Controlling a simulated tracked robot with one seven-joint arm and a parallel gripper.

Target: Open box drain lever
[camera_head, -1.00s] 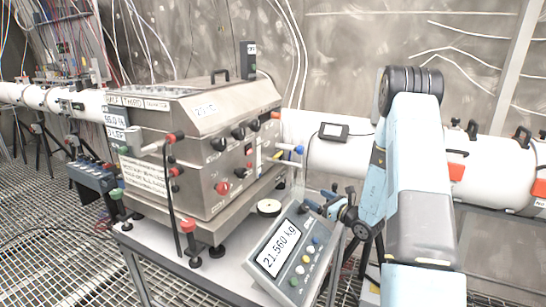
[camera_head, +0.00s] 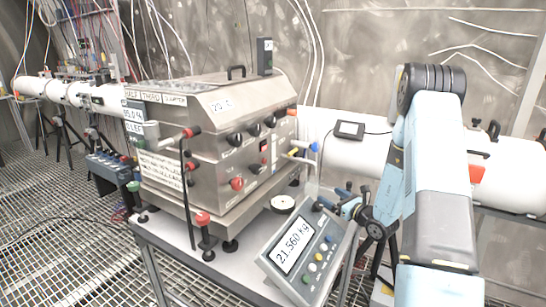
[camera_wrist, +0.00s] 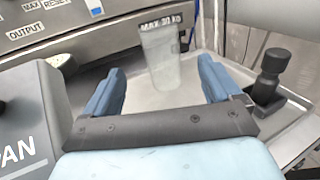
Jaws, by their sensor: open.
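The steel box (camera_head: 215,115) stands on the bench at centre left in the head view. On its right side are a lever with a blue tip (camera_head: 313,147) and one with a yellow tip (camera_head: 293,152); I cannot tell which is the drain lever. My gripper (camera_head: 338,204) is right of the box, behind the scale display, low and apart from the levers. In the wrist view, my gripper's blue fingers (camera_wrist: 162,85) are wide apart with nothing held between them.
The scale display (camera_head: 305,250) reading 21.560 kg stands at the bench's front right, near my gripper. A black post (camera_wrist: 268,75) rises at the tray's right. A white pipe (camera_head: 365,165) runs behind.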

